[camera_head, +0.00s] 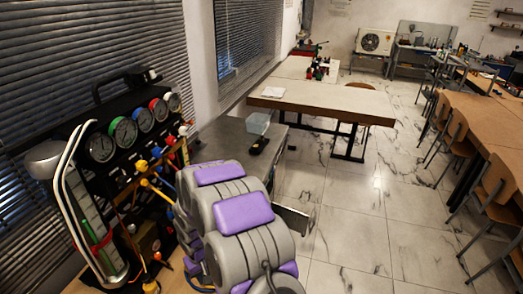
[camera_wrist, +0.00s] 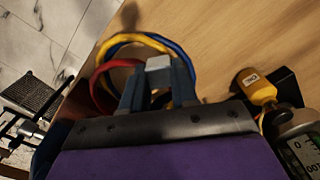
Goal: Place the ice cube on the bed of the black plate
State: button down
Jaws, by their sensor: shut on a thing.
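In the wrist view my gripper (camera_wrist: 157,82) is shut on a small pale grey cube, which I take to be the ice cube (camera_wrist: 158,64). The cube sits between the two fingertips, above or over a wooden surface (camera_wrist: 220,40); the gap below it is hard to judge. A black panel (camera_head: 98,112) with several round gauges stands at the left in the head view; I cannot tell whether it is the black plate. A black meshed piece (camera_wrist: 33,95) shows at the left of the wrist view. In the head view my gripper and the cube are hidden behind my grey and purple arm.
Yellow, red and blue hoses (camera_wrist: 116,42) loop close around the fingertips. A yellow labelled fitting (camera_wrist: 256,86) is at the right. The tiled floor (camera_head: 355,205) at centre right is open.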

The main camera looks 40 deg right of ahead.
aim_at(259, 145)
jog(key=l, duration=0.75)
jog(key=i+l, duration=0.15)
jog(key=l, duration=1.35)
jog(key=i+l, duration=1.25)
jog(key=i+j+u, duration=0.05)
jog(key=i+j, duration=0.05)
